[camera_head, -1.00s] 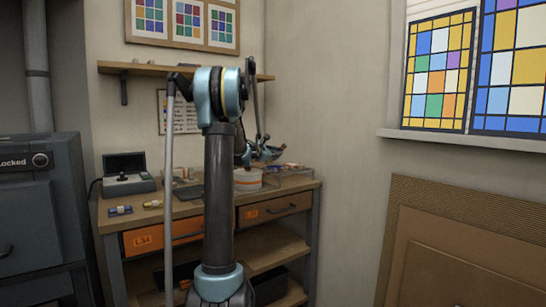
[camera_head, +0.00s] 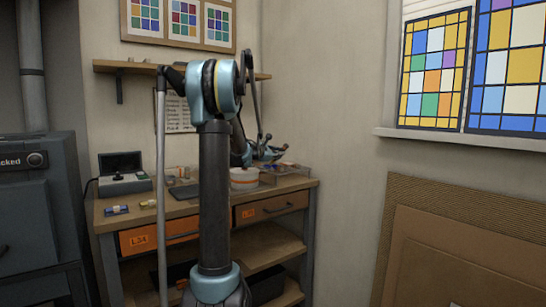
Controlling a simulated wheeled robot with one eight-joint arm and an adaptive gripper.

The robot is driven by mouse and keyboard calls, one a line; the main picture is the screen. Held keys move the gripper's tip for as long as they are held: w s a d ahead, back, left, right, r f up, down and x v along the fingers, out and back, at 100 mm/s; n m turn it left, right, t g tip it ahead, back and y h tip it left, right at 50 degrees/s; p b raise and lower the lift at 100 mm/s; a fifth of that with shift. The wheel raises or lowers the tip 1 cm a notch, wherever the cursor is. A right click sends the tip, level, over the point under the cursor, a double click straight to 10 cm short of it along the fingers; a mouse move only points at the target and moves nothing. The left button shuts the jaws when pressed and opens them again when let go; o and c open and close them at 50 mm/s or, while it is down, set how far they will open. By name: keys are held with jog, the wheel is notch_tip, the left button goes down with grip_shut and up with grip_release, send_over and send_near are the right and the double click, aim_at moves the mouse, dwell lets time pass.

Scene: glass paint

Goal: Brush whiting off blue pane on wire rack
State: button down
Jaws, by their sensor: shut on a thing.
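My gripper (camera_head: 270,152) is over the back right of the workbench (camera_head: 200,215), partly hidden by my arm. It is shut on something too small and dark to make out. A low wire rack (camera_head: 296,172) stands on the bench top just below and to the right of the gripper. A small bluish patch shows at the rack's left, but I cannot tell whether it is the blue pane. I cannot make out any whiting. Whether the held thing touches the pane cannot be told.
A shelf (camera_head: 130,67) hangs above. A grey kiln-like cabinet (camera_head: 38,220) stands left.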

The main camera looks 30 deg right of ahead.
jog(key=shift+s+d, duration=0.1)
jog(key=shift+s, duration=0.9)
jog(key=shift+w+a, duration=0.2)
jog(key=shift+w, duration=1.45)
jog(key=shift+w+a, duration=0.15)
jog(key=shift+w, duration=1.5)
jog(key=shift+s+d, duration=0.2)
jog(key=shift+s, duration=1.5)
jog(key=shift+s+d, duration=0.15)
jog(key=shift+s, duration=1.5)
jog(key=shift+f, duration=0.1)
jog(key=shift+r, duration=2.55)
notch_tip(320, 180, up, 11)
